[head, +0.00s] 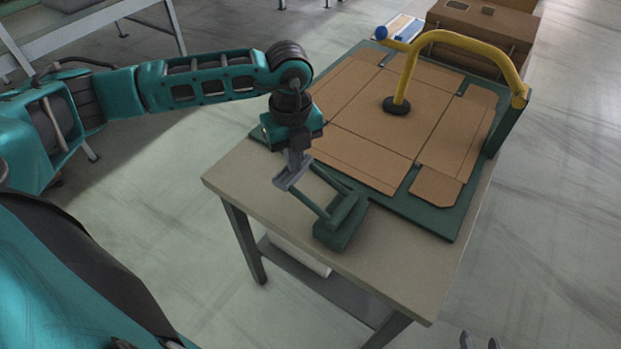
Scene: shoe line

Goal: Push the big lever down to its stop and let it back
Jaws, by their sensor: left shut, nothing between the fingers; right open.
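The big lever (462,37) is a bent yellow tube at the far right of the table, joined to a dark green post (504,127). A blue knob (381,33) sits at its far left end. A yellow stem goes down from it to a black round foot (397,107) over the cardboard; I cannot tell whether the foot touches. My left gripper (291,180) is shut and empty over the table's near left part, well apart from the lever. My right gripper (481,342) shows only as open fingertips at the bottom edge, off the table.
A flat cardboard blank (372,130) lies on a green board (440,222). A green block (342,222) with thin bars stands close beside my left gripper. A brown box (478,22) is behind the table. The table's near right corner (405,275) is bare.

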